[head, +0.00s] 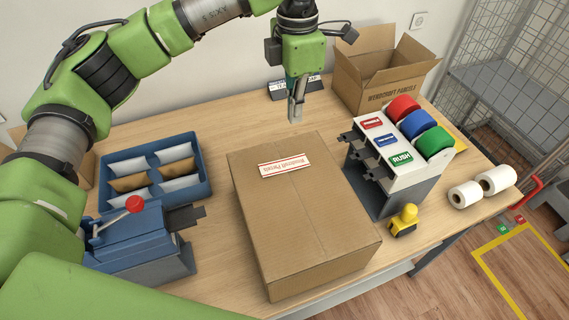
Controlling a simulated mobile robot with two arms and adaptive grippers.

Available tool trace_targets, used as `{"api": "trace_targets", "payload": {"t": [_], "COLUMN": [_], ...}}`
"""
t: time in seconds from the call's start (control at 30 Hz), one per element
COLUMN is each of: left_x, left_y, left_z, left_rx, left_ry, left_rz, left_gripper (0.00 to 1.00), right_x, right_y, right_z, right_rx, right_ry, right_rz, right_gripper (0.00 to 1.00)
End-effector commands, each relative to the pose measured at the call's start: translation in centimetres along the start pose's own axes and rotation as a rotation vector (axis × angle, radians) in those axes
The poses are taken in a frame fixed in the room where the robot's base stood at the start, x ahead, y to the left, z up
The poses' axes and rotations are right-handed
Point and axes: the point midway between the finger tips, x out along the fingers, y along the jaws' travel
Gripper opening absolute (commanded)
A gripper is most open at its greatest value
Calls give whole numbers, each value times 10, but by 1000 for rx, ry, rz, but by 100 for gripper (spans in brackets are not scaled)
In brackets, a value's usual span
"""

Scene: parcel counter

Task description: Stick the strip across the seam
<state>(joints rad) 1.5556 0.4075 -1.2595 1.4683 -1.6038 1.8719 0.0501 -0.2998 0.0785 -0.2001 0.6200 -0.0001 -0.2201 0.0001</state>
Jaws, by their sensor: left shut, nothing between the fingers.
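The brown cardboard parcel (305,222) lies closed in the middle of the wooden counter. A faint seam runs lengthwise along its top. A white strip with a red border and red lettering (282,164) lies flat on the parcel's top near the far end, across the line of the seam. My left gripper (296,117) points down with its fingers shut and empty. In the picture it is just beyond the parcel's far edge, apart from the strip; its exact height is unclear. My right gripper is not in view.
A label dispenser (395,185) with red, blue and green rolls stands right of the parcel. A yellow stamp (404,219) and white rolls (481,186) are nearby. A blue tray of packets (206,184) and a blue machine (140,240) stand left. An open carton (375,85) stands behind.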

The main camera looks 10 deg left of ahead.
Motion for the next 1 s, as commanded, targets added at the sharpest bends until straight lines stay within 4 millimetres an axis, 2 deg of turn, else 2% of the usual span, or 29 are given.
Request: {"api": "trace_targets", "payload": {"t": [0.4,0.7,1.0], "left_x": [1,33,51], "left_y": [0,1,-1], "left_z": [0,-17,-22], "left_rx": [-1,-164,-222], "left_ry": [0,-2,-1], "left_rz": [1,23,13], "left_gripper": [0,0,0], "right_x": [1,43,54], "right_y": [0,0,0], "right_z": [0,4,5], "right_rx": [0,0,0], "right_ry": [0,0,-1], "right_rz": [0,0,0], "right_gripper": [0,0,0]}}
